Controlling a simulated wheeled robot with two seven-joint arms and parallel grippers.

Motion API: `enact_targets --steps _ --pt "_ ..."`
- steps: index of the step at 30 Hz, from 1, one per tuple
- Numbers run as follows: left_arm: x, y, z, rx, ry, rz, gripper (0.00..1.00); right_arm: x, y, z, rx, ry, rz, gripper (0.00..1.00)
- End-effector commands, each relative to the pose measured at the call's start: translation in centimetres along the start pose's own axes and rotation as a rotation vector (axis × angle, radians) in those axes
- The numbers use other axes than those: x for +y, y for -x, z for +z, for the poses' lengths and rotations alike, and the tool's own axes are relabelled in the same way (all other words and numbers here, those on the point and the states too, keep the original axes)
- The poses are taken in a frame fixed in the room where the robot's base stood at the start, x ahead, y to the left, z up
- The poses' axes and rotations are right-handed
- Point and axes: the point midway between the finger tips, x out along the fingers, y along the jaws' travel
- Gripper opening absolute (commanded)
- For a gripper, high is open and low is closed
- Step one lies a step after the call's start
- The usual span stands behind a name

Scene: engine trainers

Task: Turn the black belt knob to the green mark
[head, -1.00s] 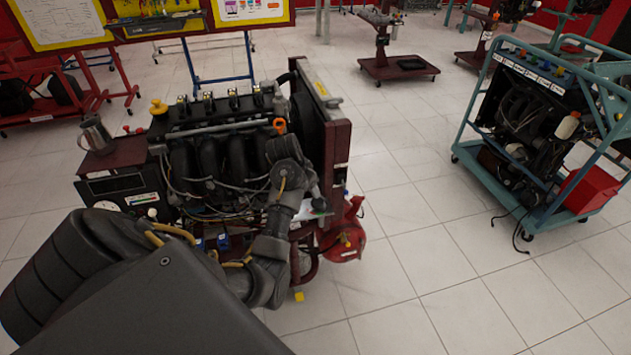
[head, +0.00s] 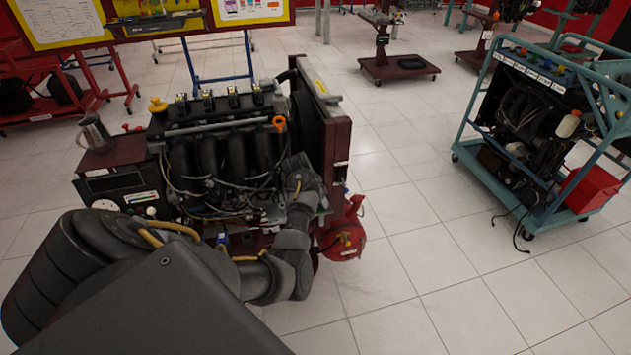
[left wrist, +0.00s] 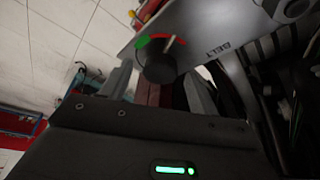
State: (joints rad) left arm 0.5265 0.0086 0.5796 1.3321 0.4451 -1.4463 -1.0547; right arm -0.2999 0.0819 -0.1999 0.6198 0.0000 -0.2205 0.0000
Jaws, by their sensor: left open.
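The black belt knob (left wrist: 160,68) shows in the left wrist view on a grey panel (left wrist: 207,22) lettered BELT. A green mark (left wrist: 142,41) and a red mark (left wrist: 178,41) lie at the knob's edge, green to the left and red to the right in this view. My left gripper (left wrist: 159,84) is open, with one finger on each side of the knob's near end in the picture. I cannot tell whether the fingers touch it. In the head view my left wrist (head: 302,183) is at the engine's right front, and the knob cannot be made out there.
The engine trainer (head: 225,150) has cables and pipes close to my left arm. Its dark red radiator frame (head: 336,150) stands right of my wrist, above a red canister (head: 344,240). A teal trolley (head: 465,125) stands further right, with open tiled floor between.

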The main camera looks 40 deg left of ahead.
Motion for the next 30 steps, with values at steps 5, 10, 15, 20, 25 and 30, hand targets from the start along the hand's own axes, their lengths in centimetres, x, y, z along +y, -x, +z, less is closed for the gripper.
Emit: enact_targets --steps 5,10,15,20,25,30 --pt "0.0 -0.2 0.0 0.001 0.000 0.000 0.61 -0.3 0.0 -0.1 0.001 -0.002 -0.003 0.36" --pt "0.0 -0.2 0.0 0.001 0.000 0.000 0.56 -0.4 0.0 -0.1 0.002 -0.002 -0.005 0.36" --pt "0.0 -0.2 0.0 0.000 0.000 0.000 0.33 -0.4 0.0 -0.1 0.002 -0.002 -0.005 0.36" --pt "0.0 -0.2 0.0 0.000 0.000 0.000 0.17 -0.4 0.0 -0.1 0.002 -0.002 -0.004 0.36" --pt "0.0 -0.1 -0.1 0.000 0.012 -0.006 0.17 -0.3 0.3 -0.2 0.002 -0.002 -0.003 0.36" --pt "0.1 0.1 -0.1 0.000 0.066 -0.028 0.17 -0.1 1.3 -0.2 0.002 -0.001 -0.001 0.36"
